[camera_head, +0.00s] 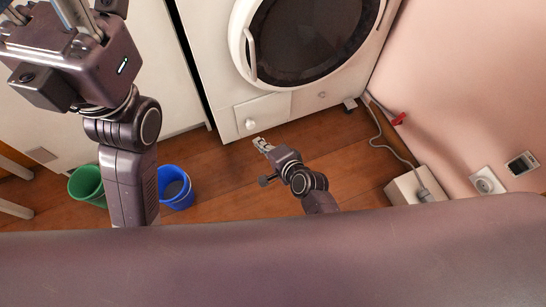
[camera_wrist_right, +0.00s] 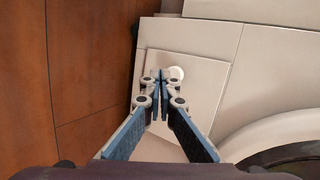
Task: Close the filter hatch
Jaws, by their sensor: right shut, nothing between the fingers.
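The filter hatch (camera_head: 270,108) is a small pale panel low on the left of the white machine's front, with a round white knob (camera_head: 249,124). In the right wrist view the hatch (camera_wrist_right: 203,91) lies beyond my fingers and the knob (camera_wrist_right: 177,73) shows just behind the tips. The panel looks close to flush; I cannot tell if it is fully shut. My right gripper (camera_head: 261,144) is shut and empty, in front of the hatch below the knob; contact cannot be judged. My left gripper (camera_head: 78,16) is at the top left, its fingertips cut off by the frame.
The machine's round door (camera_head: 308,38) is above the hatch. A green bucket (camera_head: 86,185) and a blue bucket (camera_head: 176,188) stand on the wooden floor at the left. A cable (camera_head: 385,142) and a pale box (camera_head: 408,190) lie at the right, by the pink wall.

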